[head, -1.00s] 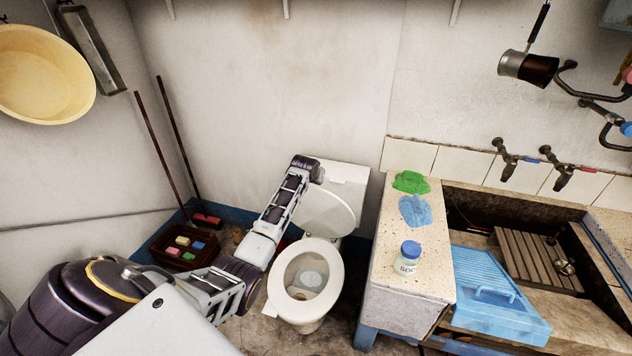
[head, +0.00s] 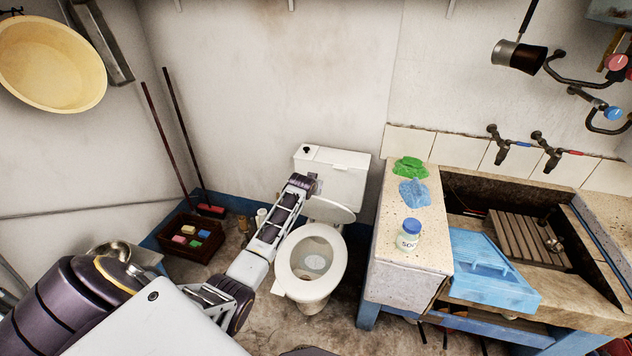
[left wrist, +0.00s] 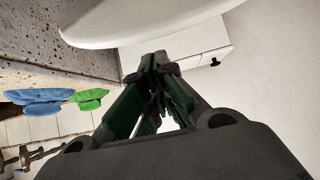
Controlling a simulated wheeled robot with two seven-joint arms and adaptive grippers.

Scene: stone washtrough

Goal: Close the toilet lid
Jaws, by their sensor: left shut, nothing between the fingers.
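The white toilet (head: 311,268) stands on the floor left of the stone counter, with its seat ring down on the bowl. Its lid (head: 332,211) is raised and leans forward from the tank (head: 345,181), part way between upright and the seat. My left arm reaches over the toilet's left side to the lid. My left gripper (left wrist: 158,62) is shut and empty, close to the lid (left wrist: 135,22) and the tank (left wrist: 195,52) in the left wrist view; I cannot tell whether it touches the lid. In the head view its fingertips are not clear. My right gripper is not in view.
The stone counter (head: 410,257) with a bottle (head: 409,236), green cloth (head: 410,168) and blue cloth (head: 415,193) stands close on the right. A basket (head: 191,240) and two long-handled tools stand left of the toilet.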

